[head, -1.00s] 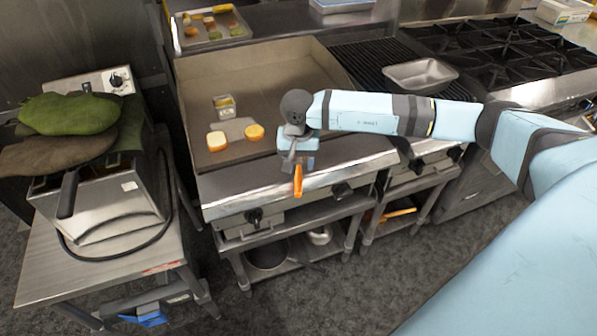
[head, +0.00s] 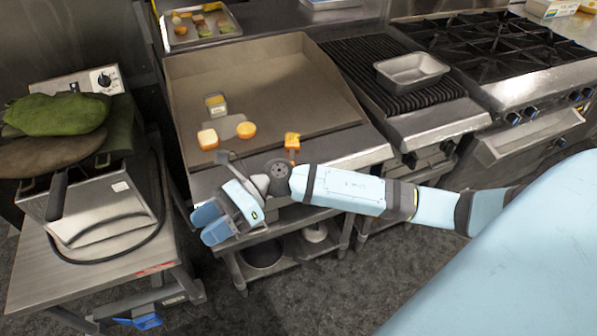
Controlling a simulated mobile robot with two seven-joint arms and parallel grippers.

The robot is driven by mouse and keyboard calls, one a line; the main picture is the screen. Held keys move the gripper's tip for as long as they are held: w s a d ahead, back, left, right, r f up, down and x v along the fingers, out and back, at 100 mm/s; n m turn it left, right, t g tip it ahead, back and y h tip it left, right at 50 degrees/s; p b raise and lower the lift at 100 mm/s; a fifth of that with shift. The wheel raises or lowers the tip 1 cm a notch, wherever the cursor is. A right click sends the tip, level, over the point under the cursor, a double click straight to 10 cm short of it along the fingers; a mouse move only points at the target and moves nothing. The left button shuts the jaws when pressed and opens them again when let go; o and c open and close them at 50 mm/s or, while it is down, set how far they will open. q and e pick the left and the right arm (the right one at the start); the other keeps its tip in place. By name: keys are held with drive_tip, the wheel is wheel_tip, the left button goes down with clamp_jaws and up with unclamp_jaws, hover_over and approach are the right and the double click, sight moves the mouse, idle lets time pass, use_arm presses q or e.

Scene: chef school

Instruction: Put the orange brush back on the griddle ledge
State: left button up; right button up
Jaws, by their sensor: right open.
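The orange brush (head: 292,141) is at the front of the griddle (head: 275,80), at the border between the cooking plate and the steel front ledge (head: 345,158). Its lower part is partly hidden behind my right arm, so I cannot tell exactly how it rests. My right gripper (head: 212,224) is open and empty, apart from the brush, in front of the griddle's left front corner. Its blue fingers point down and left. My left gripper is not in view.
Two orange-topped pieces (head: 208,139) and a small container (head: 215,105) are on the griddle. A fryer (head: 105,205) with green and brown mitts (head: 57,114) stands left. A steel pan (head: 411,68) sits on the grill at right. The griddle's right half is mostly clear.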

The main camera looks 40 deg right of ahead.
drive_tip(key=s+d+f+m+t+h, duration=0.1)
drive_tip(key=d+f+m+t+h, duration=0.5)
drive_tip(key=m, duration=1.2)
drive_tip(key=f+m+t+h, duration=0.2)
drive_tip(key=f+m+t, duration=0.2)
drive_tip(key=m+t, duration=1.05)
drive_tip(key=s+d+f+m+g+h, duration=0.2)
drive_tip(key=s+f+m+g, duration=0.2)
drive_tip(key=s+f+m, duration=0.2)
drive_tip(key=s+d+f+m+g+h, duration=0.3)
drive_tip(key=s+f+m+g, duration=0.2)
drive_tip(key=m, duration=0.5)
drive_tip(key=shift+s+d+f+h, duration=0.15)
drive_tip(key=shift+s+f+h, duration=0.2)
drive_tip(key=shift+f, duration=0.45)
